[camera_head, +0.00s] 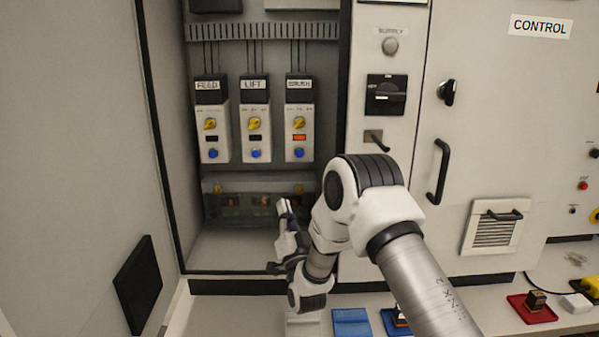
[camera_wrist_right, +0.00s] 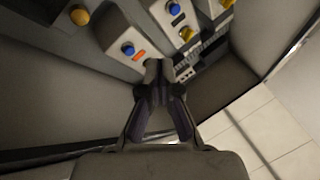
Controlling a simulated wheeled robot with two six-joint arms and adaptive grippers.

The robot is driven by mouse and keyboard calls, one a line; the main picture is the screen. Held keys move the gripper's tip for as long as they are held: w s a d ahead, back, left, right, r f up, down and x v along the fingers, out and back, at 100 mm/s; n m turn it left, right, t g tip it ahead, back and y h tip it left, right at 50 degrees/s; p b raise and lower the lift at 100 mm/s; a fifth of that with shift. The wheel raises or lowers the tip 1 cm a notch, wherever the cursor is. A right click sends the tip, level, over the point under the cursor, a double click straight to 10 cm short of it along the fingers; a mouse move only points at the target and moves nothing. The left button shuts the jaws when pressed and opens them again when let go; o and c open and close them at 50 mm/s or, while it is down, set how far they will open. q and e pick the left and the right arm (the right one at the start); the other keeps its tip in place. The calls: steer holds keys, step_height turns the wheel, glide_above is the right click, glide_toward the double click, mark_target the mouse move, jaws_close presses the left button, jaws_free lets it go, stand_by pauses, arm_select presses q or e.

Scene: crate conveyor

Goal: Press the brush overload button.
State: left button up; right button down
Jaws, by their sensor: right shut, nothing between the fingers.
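The brush overload unit (camera_head: 306,115) is the rightmost of three white units in the open cabinet. It has a yellow dial, a lit orange window and a blue button (camera_head: 299,153) at its lower end. In the right wrist view the blue button (camera_wrist_right: 127,48) shows clear of the fingers, beside the orange window (camera_wrist_right: 138,55). My right gripper (camera_head: 283,206) is shut and empty, below the brush unit in the head view. Its fingertips (camera_wrist_right: 154,70) overlap the unit in the wrist view and hide its dial; contact cannot be told. My left gripper is out of view.
The feed (camera_head: 212,120) and lift (camera_head: 255,120) units stand left of the brush unit, with dark windows. A lower box with yellow knobs (camera_head: 300,190) sits beneath. The open cabinet door (camera_head: 80,150) is at left; a black handle (camera_head: 438,172) projects at right.

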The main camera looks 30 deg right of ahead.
mark_target(300, 153)
arm_select(q)
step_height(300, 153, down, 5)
steer(key=b, duration=0.3)
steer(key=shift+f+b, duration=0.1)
steer(key=shift+b, duration=0.3)
arm_select(e)
steer(key=d+r+m+t+h, duration=0.1)
steer(key=d+r+m+h, duration=0.2)
steer(key=r, duration=0.5)
steer(key=shift+s+d+r+m+h, duration=0.4)
steer(key=shift+d+h, duration=0.35)
steer(key=shift+h, duration=0.45)
steer(key=shift+f, duration=0.1)
arm_select(q)
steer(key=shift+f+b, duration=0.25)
steer(key=shift+b, duration=0.05)
arm_select(e)
steer(key=w+d, duration=0.1)
steer(key=w, duration=0.1)
steer(key=w+d, duration=0.2)
steer(key=w, duration=0.1)
steer(key=w+d, duration=0.1)
steer(key=w, duration=0.1)
steer(key=shift+w+d, duration=0.3)
steer(key=shift+d, duration=0.05)
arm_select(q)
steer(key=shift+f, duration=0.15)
arm_select(e)
steer(key=shift+f, duration=0.1)
